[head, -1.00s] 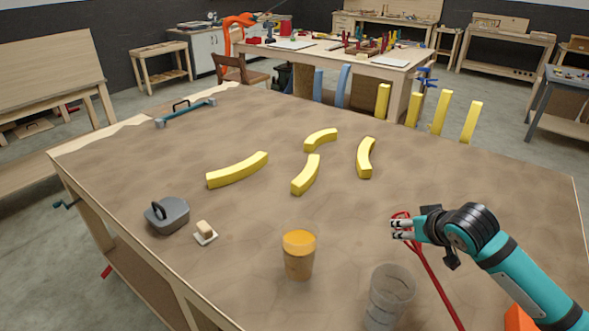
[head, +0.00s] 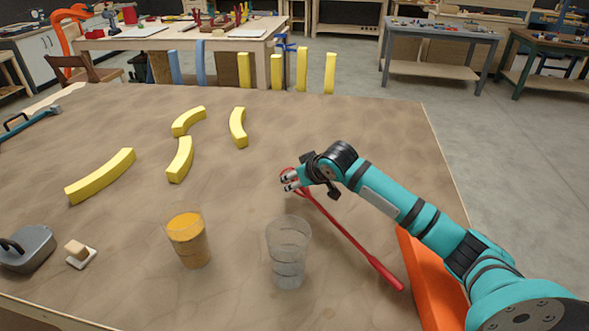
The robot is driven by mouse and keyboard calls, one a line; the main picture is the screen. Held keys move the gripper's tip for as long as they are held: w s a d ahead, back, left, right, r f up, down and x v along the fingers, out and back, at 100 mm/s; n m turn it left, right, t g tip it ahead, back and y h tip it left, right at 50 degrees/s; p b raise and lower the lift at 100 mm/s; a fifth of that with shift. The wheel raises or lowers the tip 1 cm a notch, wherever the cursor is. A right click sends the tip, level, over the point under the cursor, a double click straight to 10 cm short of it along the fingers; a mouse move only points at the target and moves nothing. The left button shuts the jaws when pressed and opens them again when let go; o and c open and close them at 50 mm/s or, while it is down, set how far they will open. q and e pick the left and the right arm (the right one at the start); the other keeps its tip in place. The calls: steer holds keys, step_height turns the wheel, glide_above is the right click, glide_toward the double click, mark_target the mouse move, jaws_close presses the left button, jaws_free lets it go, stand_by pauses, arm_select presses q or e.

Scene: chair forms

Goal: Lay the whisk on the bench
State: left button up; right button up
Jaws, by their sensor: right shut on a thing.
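The whisk (head: 345,234) is red, with a long handle that slants down to the right across the right part of the bench (head: 235,200). My right gripper (head: 290,182) is shut on the whisk at its upper left end, where a red loop shows around the fingers. I cannot tell whether the whisk touches the bench top or hangs just above it. My left gripper is not in view.
A clear glass (head: 288,252) stands close left of the whisk, with an orange-topped cup (head: 187,240) beyond. An orange object (head: 430,280) lies right of the handle, under my arm. Several yellow curved pieces (head: 180,160) lie farther back. Bench is bare behind the gripper.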

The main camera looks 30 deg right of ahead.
steer(key=w+d, duration=0.1)
steer(key=w, duration=0.1)
steer(key=w+d, duration=0.2)
steer(key=w+d+p, duration=0.1)
steer(key=w+d, duration=0.1)
steer(key=shift+w+f, duration=0.35)
steer(key=shift+w, duration=0.05)
step_height(320, 180, down, 3)
steer(key=shift+r+p, duration=0.1)
steer(key=shift+p, duration=0.4)
steer(key=shift+d+f, duration=0.1)
steer(key=shift+f, duration=0.3)
steer(key=shift+f, duration=0.1)
steer(key=o, duration=1.4)
steer(key=shift+s+r, duration=0.15)
steer(key=shift+r, duration=0.05)
steer(key=b+v, duration=0.1)
steer(key=v, duration=1)
steer(key=shift+s+r, duration=0.25)
